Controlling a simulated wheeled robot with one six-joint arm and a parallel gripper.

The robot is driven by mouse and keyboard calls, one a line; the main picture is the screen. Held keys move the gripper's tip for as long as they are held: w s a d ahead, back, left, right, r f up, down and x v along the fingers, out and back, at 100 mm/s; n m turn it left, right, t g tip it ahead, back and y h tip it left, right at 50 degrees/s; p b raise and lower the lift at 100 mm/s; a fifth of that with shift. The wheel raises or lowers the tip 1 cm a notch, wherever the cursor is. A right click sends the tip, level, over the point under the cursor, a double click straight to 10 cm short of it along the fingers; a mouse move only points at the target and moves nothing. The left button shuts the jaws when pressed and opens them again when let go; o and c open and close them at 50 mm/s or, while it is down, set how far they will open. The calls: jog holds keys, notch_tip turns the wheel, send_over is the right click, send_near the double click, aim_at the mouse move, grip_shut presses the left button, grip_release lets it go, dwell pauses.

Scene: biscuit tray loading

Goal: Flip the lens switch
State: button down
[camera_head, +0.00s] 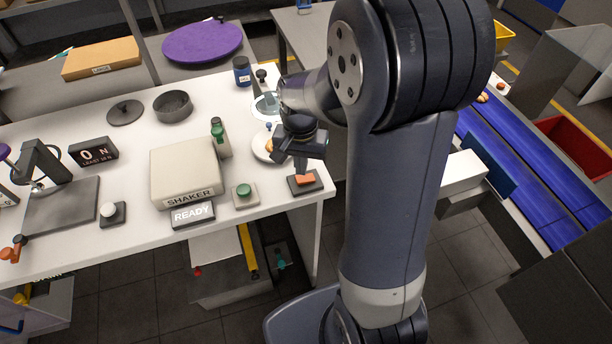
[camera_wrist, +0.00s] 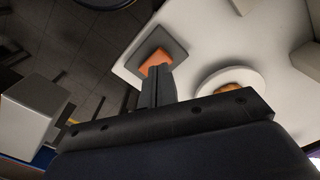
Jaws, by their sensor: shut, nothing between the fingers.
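The switch shows as an orange rocker (camera_head: 306,179) on a dark square base (camera_head: 292,187) at the right front corner of the white table. The rocker also shows in the wrist view (camera_wrist: 154,60), on its dark base (camera_wrist: 172,44). My gripper (camera_head: 303,172) is shut and empty, pointing down just above or at the rocker. In the wrist view its closed fingers (camera_wrist: 158,76) overlap the near part of the rocker. I cannot tell whether they touch it. No label on the switch can be read.
Left of the switch, a green button (camera_head: 243,189) and the beige shaker (camera_head: 185,170) with a READY sign (camera_head: 193,215) stand on the white table (camera_head: 130,228). A round white dish (camera_wrist: 205,88) is close to my fingers. The table's edge is just beyond the switch.

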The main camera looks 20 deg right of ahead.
aim_at(301, 179)
jog(key=shift+f+b, duration=0.9)
jog(key=shift+f, duration=0.35)
dwell(0.3)
jog(key=shift+r+p, duration=2.85)
jog(key=shift+r, duration=0.7)
